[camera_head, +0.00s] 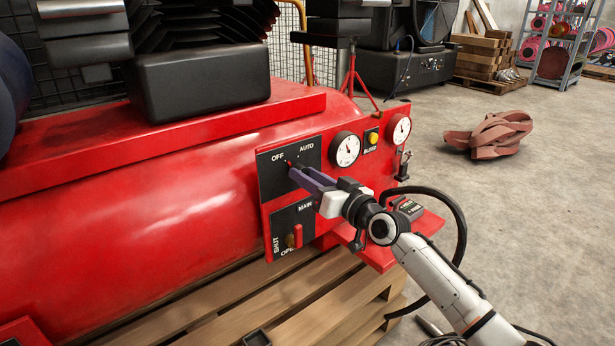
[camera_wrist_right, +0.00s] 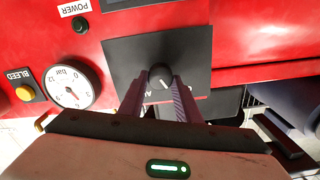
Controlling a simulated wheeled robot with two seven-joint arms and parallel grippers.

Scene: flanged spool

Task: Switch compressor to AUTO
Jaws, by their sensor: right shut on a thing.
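The red compressor tank (camera_head: 150,220) carries a black switch plate (camera_head: 305,155) lettered OFF on the left and AUTO on the right. The plate also shows in the right wrist view (camera_wrist_right: 199,48). My right gripper (camera_head: 293,174) reaches it from the lower right, and its two purple fingers are shut on the dark round switch knob (camera_wrist_right: 160,74). The knob's white mark points toward the lettered edge, seemingly nearer OFF; the fingers hide part of the lettering. In the head view the fingers cover most of the knob. My left gripper is not in view.
Below is the MAIN plate with a red lever (camera_head: 298,236). Two gauges (camera_head: 345,149) and a yellow BLEED button (camera_head: 373,138) sit to the right. A black hose (camera_head: 460,215) loops beside my right arm. A wooden pallet (camera_head: 310,300) lies underneath.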

